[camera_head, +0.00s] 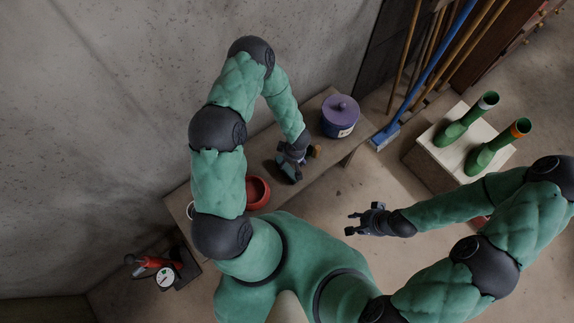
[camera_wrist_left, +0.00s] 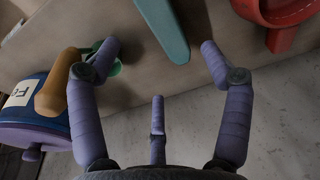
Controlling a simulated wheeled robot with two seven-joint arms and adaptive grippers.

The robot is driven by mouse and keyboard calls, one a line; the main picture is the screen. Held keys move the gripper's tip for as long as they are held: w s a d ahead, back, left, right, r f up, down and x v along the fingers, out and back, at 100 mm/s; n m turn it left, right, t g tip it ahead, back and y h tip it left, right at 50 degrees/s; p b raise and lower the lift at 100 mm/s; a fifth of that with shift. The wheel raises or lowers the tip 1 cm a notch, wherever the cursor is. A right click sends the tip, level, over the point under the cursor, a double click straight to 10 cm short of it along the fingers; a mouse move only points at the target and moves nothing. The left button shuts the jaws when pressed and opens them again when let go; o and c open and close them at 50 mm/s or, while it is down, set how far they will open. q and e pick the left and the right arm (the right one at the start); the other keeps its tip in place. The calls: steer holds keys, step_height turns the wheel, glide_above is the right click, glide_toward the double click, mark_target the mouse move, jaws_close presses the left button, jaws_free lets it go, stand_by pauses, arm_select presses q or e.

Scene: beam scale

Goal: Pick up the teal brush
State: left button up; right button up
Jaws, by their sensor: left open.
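A long teal piece, which looks like the teal brush (camera_wrist_left: 163,26), lies on the bench between the fingertips of my left gripper (camera_wrist_left: 160,50) in the left wrist view. Only part of it shows, as it runs out of the top of that view. My left gripper is open and does not visibly touch it. In the head view my left gripper (camera_head: 289,170) is low over the bench and mostly hides what lies under it. My right gripper (camera_head: 362,219) is open and empty, away from the bench over the floor.
The bench (camera_head: 306,121) runs along the wall. A lidded purple pot (camera_head: 340,113) and a red bowl (camera_head: 257,194) flank my left gripper. An orange-brown piece (camera_wrist_left: 61,86) and a green piece lie close to one finger. Green boots (camera_head: 470,125) stand on a box.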

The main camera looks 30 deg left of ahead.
mark_target(288, 166)
arm_select(q)
steer(key=f, duration=0.1)
steer(key=f+b, duration=0.1)
steer(key=f, duration=0.2)
steer(key=shift+a+f, duration=0.25)
steer(key=shift+a, duration=0.1)
steer(key=f+b, duration=0.2)
steer(key=f, duration=0.1)
steer(key=f+b, duration=0.1)
steer(key=f, duration=0.1)
steer(key=shift+a, duration=0.3)
steer(key=c, duration=1.4)
